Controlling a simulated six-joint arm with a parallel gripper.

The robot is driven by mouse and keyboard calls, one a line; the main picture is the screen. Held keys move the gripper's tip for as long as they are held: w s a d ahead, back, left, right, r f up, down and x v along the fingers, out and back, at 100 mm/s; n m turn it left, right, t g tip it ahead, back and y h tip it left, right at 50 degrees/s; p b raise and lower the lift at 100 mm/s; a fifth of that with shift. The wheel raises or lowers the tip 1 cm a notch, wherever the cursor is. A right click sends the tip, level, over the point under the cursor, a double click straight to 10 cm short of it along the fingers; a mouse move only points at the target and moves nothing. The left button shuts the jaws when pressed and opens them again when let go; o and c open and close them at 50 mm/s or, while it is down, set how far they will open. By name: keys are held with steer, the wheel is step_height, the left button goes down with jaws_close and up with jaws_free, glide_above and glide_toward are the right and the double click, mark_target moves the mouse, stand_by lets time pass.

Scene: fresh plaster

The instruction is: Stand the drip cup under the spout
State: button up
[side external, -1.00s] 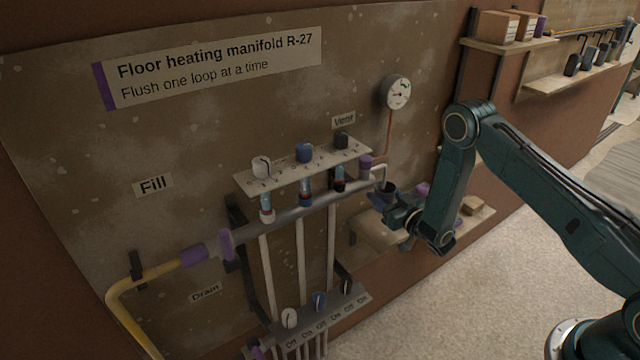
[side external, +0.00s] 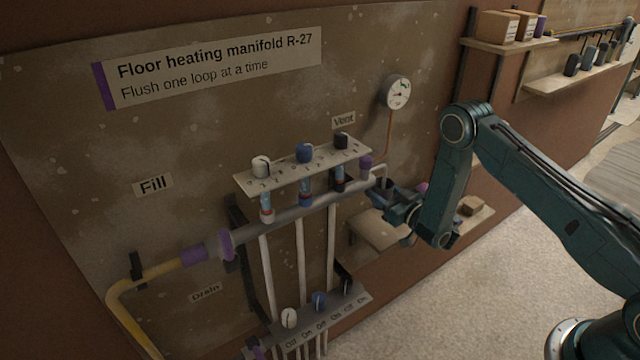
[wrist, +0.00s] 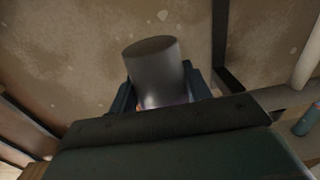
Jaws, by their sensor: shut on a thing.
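The drip cup (wrist: 155,75) is a plain grey cylinder between my jaws in the wrist view. My gripper (wrist: 162,95) is shut on it. In the side view my gripper (side external: 384,195) reaches in from the right toward the wall, and the cup is a small dark shape largely hidden by the fingers. The pale spout (side external: 378,169) bends down at the right end of the manifold pipe, just above my gripper. I cannot tell whether the cup is directly beneath it. A small shelf (side external: 375,235) lies below my gripper.
The manifold pipe (side external: 290,222) with several valves runs left of my gripper. A round gauge (side external: 397,92) hangs above on the wall. A small brown box (side external: 470,206) sits on a ledge to the right. Open floor (side external: 500,290) lies in front.

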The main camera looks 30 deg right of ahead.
steer(key=shift+f, duration=2.85)
steer(key=shift+f, duration=1.85)
steer(key=shift+f, duration=0.15)
steer(key=o, duration=0.9)
steer(key=shift+o, duration=0.2)
steer(key=shift+s+d, duration=0.15)
steer(key=shift+s, duration=3.6)
